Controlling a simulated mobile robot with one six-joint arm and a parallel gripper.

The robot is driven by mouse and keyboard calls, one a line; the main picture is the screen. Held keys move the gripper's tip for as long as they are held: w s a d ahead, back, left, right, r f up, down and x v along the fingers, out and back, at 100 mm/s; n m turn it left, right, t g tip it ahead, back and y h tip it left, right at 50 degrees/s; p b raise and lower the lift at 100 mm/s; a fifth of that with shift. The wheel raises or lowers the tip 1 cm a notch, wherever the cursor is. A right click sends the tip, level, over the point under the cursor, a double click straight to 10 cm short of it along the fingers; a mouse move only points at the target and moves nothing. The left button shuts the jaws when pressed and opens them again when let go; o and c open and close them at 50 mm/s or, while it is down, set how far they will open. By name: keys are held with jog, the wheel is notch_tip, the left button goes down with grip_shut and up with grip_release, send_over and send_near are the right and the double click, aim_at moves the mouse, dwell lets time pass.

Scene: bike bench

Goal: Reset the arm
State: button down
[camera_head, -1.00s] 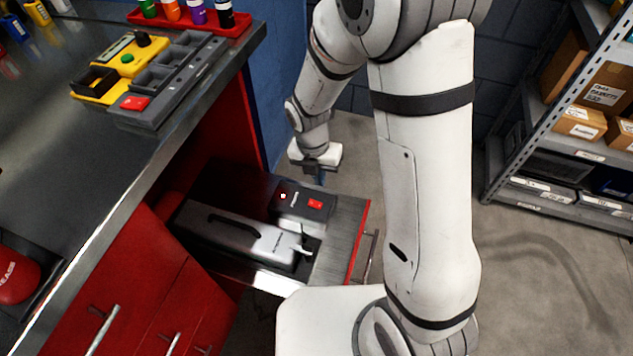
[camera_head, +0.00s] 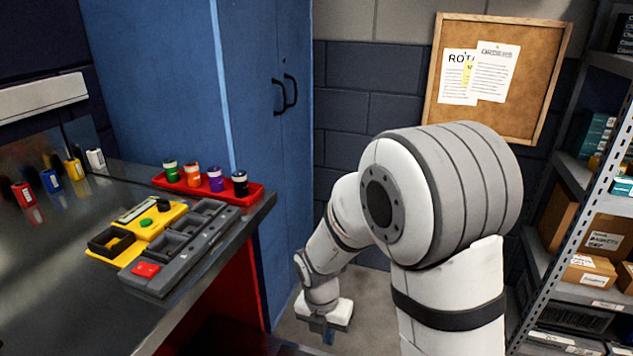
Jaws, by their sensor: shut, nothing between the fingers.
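My white arm rises at the right of the view and bends over toward the floor left of it. My gripper (camera_head: 328,337) hangs low near the bottom edge, pointing down, beside the bench and above the grey floor. Its fingers are small and dark here; it is shut and empty. It appears clear of the bench and touches nothing that I can see.
The bench top (camera_head: 60,290) at left holds a yellow and grey organizer (camera_head: 180,270) and a red tray (camera_head: 252,194) with several small bottles. A blue cabinet (camera_head: 270,150) stands behind. Metal shelves (camera_head: 565,160) with boxes are at right; a corkboard (camera_head: 548,60) hangs on the wall.

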jog(key=s+d+r+m+t+p, duration=0.1)
jog(key=s+d+r+m+p, duration=0.3)
jog(key=r+m, duration=0.6)
jog(key=s+d+r+m+t+y+p, duration=0.1)
jog(key=s+d+r+m+p, duration=0.3)
jog(key=r+m, duration=0.7)
jog(key=s+d+r+m+t+p, duration=0.1)
jog(key=s+d+r+m+p, duration=0.3)
jog(key=r+m+p, duration=0.3)
notch_tip(320, 180, up, 4)
jog(key=m, duration=0.3)
jog(key=shift+r, duration=0.15)
